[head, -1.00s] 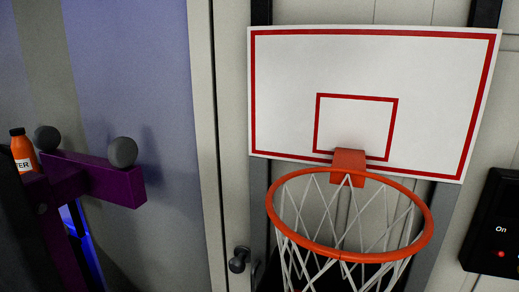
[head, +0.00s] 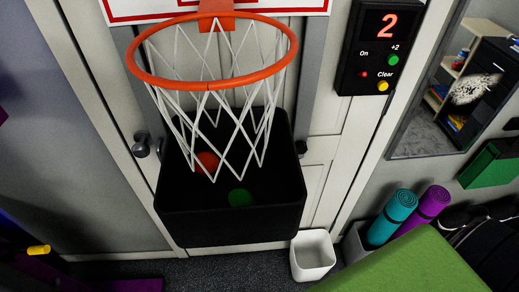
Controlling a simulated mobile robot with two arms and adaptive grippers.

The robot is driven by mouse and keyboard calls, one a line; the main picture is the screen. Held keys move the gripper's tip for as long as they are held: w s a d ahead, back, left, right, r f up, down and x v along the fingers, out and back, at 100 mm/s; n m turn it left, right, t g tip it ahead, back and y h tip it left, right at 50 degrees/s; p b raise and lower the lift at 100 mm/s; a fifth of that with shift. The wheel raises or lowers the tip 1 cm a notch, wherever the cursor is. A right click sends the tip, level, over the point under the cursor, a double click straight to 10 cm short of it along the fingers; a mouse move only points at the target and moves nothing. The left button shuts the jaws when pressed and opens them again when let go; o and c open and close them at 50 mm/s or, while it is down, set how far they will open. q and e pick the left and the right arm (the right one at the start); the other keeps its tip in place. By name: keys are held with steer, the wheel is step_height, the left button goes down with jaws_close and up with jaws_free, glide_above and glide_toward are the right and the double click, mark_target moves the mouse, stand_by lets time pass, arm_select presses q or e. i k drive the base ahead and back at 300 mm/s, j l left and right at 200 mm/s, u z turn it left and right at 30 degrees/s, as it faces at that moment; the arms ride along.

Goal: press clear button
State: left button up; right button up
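The black scoreboard panel (head: 378,45) hangs on the wall at the upper right of the head view. Its display shows a red 2. The yellow button (head: 383,86) sits below the label "Clear" at the panel's lower right. A green button (head: 393,59) is beside the label "+2", and a small red light or button (head: 363,74) is below "On". Neither of my grippers is in view.
A basketball hoop (head: 281,61) with a white net hangs left of the panel, above a black bin (head: 229,233) holding a red ball and a green ball. A white basket (head: 314,258), rolled mats (head: 393,217) and a green bench (head: 408,266) are at the lower right.

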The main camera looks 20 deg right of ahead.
mark_target(382, 85)
steer(key=z, duration=1.5)
